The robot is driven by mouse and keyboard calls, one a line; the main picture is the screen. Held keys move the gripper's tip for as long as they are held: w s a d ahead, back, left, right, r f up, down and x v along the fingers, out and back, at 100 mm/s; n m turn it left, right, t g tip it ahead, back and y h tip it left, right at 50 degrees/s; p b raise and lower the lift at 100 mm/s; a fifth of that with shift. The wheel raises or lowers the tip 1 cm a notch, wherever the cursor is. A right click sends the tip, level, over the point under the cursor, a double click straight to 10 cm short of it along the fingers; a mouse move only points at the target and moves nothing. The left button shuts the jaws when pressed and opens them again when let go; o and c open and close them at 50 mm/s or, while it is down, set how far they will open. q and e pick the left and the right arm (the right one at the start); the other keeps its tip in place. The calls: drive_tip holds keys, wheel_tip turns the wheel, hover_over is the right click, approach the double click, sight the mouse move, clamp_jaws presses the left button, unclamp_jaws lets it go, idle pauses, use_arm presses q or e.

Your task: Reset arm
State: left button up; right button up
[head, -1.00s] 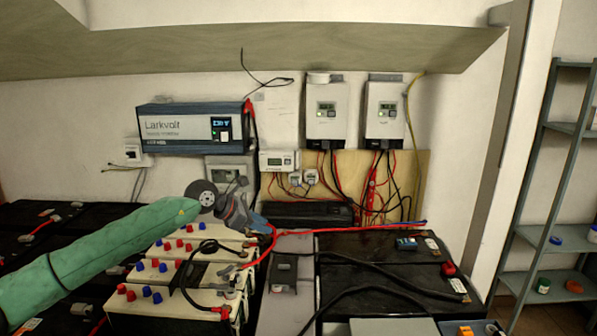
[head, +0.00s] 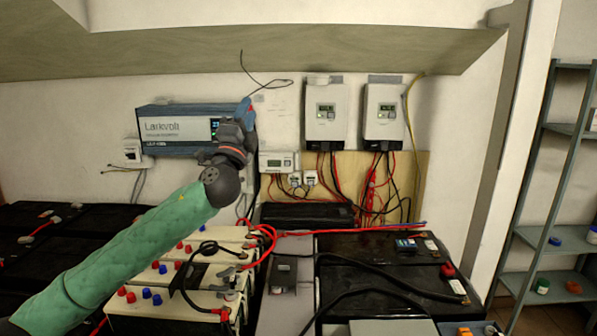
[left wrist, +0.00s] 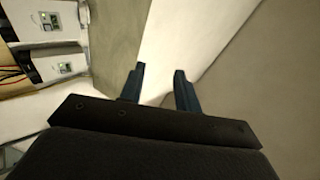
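My left arm comes in from the lower left of the head view in a green sleeve. My left gripper (head: 246,104) is raised, with its bluish fingertips pointing up in front of the right end of the blue Larkvolt inverter (head: 168,128). In the left wrist view the two dark blue fingers (left wrist: 158,82) stand apart with nothing between them, so it is open and empty. The head view does not show whether it touches the inverter. My right gripper is in neither view.
Cream batteries (head: 170,300) with red and blue caps stand below the arm. Black batteries (head: 390,285) with cables stand to the right. Two white wall units (head: 326,112) (head: 384,112) hang right of the gripper, under a sloped ceiling (head: 300,50). A shelf (head: 545,240) stands far right.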

use_arm(q)
drive_tip(key=s+a+f+n+g+y+p, duration=0.15)
drive_tip(key=s+f+n+g, duration=0.3)
drive_tip(key=f, duration=0.55)
drive_tip(key=s+a+f+n+g+y, duration=0.1)
drive_tip(key=s+f+n+g+y, duration=0.25)
drive_tip(key=f+n, duration=0.45)
drive_tip(key=s+a+f+n+g+y+p, duration=0.1)
drive_tip(key=s+f+n+g+y, duration=0.2)
drive_tip(key=f, duration=0.9)
drive_tip(key=s+d+f+n+g+h+p, duration=0.1)
drive_tip(key=s+f+g, duration=0.4)
drive_tip(key=s+f, duration=1.1)
drive_tip(key=s+f+n+g+h+p, duration=0.2)
drive_tip(key=s+f+g, duration=0.4)
drive_tip(key=s+f, duration=1.1)
drive_tip(key=s, duration=0.7)
drive_tip(key=shift+s+d+g, duration=0.25)
drive_tip(key=shift+d+g, duration=0.05)
drive_tip(key=shift+d, duration=0.05)
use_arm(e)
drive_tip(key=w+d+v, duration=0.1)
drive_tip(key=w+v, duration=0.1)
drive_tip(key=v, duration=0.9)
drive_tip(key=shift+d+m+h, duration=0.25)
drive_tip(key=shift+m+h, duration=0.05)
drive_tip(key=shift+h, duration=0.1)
